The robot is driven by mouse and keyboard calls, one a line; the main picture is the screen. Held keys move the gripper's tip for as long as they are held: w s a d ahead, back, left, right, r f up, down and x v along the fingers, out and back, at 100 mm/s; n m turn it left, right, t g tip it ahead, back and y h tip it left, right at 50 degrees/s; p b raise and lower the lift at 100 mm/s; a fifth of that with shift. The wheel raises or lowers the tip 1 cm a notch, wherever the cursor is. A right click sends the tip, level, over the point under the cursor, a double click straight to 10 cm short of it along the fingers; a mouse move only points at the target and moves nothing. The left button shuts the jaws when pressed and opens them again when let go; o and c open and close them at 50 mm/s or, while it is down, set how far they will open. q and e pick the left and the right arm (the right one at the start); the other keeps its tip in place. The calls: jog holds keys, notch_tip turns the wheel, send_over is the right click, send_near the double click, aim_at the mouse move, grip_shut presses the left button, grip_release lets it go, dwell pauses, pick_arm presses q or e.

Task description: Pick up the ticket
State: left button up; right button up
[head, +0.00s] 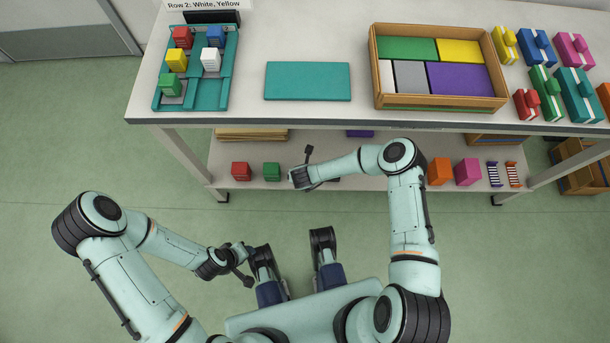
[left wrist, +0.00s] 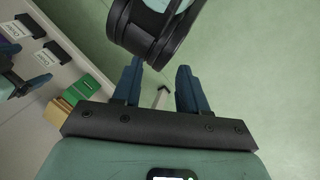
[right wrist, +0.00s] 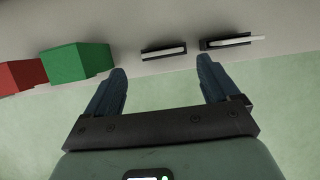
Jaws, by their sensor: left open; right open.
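My left gripper (left wrist: 160,88) is open and empty, low in front of the table; my right gripper (right wrist: 160,88) is open and empty near the lower shelf. Their fingers are hard to make out in the head view. Neither gripper is near the card.
A teal tray (head: 160,100) holds several coloured bottles or boxes. A teal mat (head: 307,81) and a wooden box (head: 440,103) lie to its right. Red (head: 241,171) and green (head: 272,172) blocks sit on the lower shelf. Two black holders with pale cards (right wrist: 163,51) show in the right wrist view.

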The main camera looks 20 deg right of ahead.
jog(key=shift+w+d+b+x, duration=0.15)
jog(key=shift+b+x, duration=0.5)
jog(key=shift+x, duration=0.75)
jog(key=shift+w+d+b+x, duration=0.15)
jog(key=shift+b+x, duration=0.45)
jog(key=shift+x, duration=0.75)
pick_arm(q)
jog(key=shift+t+y, duration=0.4)
jog(key=shift+t, duration=0.2)
jog(key=w+f, duration=0.1)
jog(key=w+a, duration=0.1)
jog(key=w+a+f, duration=0.1)
jog(key=w, duration=0.1)
jog(key=shift+f, duration=0.35)
pick_arm(e)
jog(key=shift+r, duration=0.2)
jog(key=c, duration=1.1)
